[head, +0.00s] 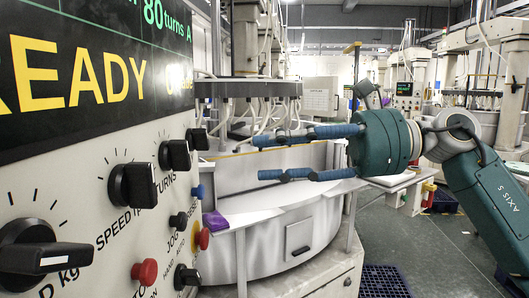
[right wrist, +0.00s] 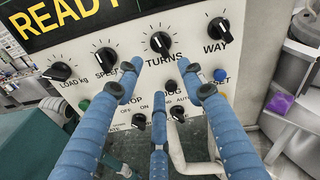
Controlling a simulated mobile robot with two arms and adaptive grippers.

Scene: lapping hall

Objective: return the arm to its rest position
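My right gripper (head: 259,158) reaches in from the right in the head view, its blue jointed fingers pointing left toward the control panel (head: 115,165). The fingers are spread apart with nothing between them. In the right wrist view, the open fingers (right wrist: 160,85) stand in front of the panel's knobs, and the TURNS knob (right wrist: 160,42) shows between the upper fingertips. Whether a fingertip touches the panel is hard to tell; in the head view a gap shows between them. My left gripper is not in view.
The panel carries a READY display (head: 80,75), several black knobs, a red button (head: 145,271) and a blue button (head: 198,192). A round white machine (head: 275,235) stands behind my gripper, with a purple cloth (head: 215,221) on its edge. Dark blue crates (head: 384,282) stand on the floor.

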